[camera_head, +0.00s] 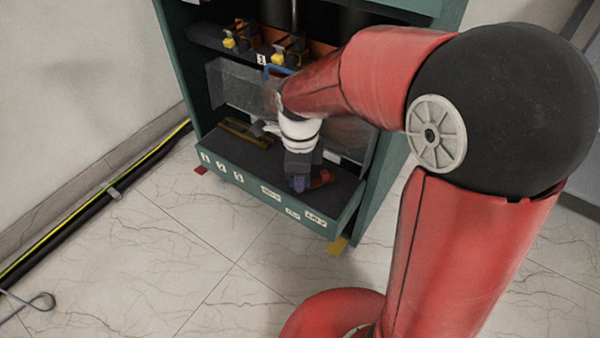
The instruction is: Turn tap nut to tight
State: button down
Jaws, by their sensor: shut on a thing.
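My gripper (298,184) points down at the front right of the cabinet's dark lower shelf. It is shut on a small red object (321,178), perhaps a tool, which sticks out to its right at shelf level. The gripper covers part of this object. No tap nut can be clearly made out. Fittings with yellow parts (277,58) and orange-brown parts stand on the cabinet's upper level, and one of them may carry the nut. My arm hides the right part of that level.
The green cabinet (178,60) has a labelled front lip (250,187). A yellow tool (243,132) lies at the shelf's left. A clear panel (228,88) stands behind the shelf. Black and yellow-green cables (95,202) run along the left wall. The tiled floor in front is clear.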

jog(key=m+p, duration=0.1)
jog(key=m, duration=0.4)
jog(key=shift+m, duration=0.4)
dwell(0.3)
jog(key=c, duration=1.5)
grip_release()
jog(key=shift+o, duration=0.2)
jog(key=shift+r, duration=0.1)
notch_tip(320, 180, up, 8)
jog(key=shift+f+p, duration=0.15)
jog(key=shift+p, duration=0.6)
